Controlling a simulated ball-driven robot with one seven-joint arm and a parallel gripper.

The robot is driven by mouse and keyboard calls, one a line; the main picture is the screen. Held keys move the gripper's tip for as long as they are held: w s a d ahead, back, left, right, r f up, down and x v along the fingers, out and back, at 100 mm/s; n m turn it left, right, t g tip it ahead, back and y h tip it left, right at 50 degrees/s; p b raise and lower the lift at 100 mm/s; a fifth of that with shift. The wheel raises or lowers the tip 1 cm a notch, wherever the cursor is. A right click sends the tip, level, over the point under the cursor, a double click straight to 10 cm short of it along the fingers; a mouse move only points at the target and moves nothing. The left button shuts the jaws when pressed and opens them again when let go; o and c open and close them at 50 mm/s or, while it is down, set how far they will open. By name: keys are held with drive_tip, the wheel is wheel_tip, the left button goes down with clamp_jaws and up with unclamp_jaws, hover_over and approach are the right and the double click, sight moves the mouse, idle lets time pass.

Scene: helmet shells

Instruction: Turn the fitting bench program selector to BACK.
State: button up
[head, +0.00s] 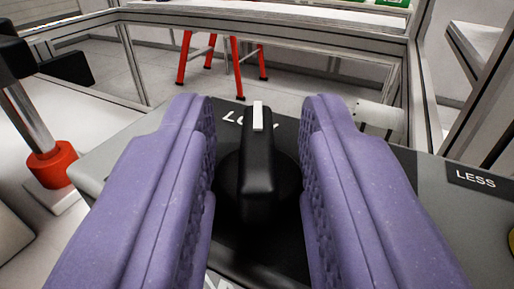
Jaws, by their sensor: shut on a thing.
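The program selector (257,175) is a black knob with a raised grip bar on a round base, set on a dark plate. A white pointer mark on its top points away from me, toward a label that begins "LO" and is partly hidden behind the knob. Another label at the bottom edge is mostly cut off. The word BACK is not readable in this view.
A "LESS" label (476,179) is at the right of the grey panel, with a yellow part at the right edge. A red collar on a metal post (50,163) stands at left. A red-legged stool (222,60) is beyond the panel, near metal framing.

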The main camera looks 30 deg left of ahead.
sight(248, 187)
drive_tip(key=o, duration=0.7)
drive_tip(key=shift+r, duration=0.1)
drive_tip(key=r+p, duration=0.1)
drive_tip(key=r, duration=0.1)
drive_tip(key=r+p, duration=0.1)
drive_tip(key=r, duration=0.1)
drive_tip(key=shift+s+p, duration=0.25)
drive_tip(key=shift+p, duration=0.05)
drive_tip(key=s+a+p, duration=0.1)
drive_tip(key=s, duration=0.4)
drive_tip(key=s+a+p, duration=0.1)
drive_tip(key=s+a, duration=0.1)
drive_tip(key=s, duration=0.3)
drive_tip(key=s+a+p, duration=0.1)
drive_tip(key=s, duration=0.4)
drive_tip(key=shift+a+r, duration=0.15)
drive_tip(key=shift+r, duration=0.2)
drive_tip(key=shift+c, duration=0.5)
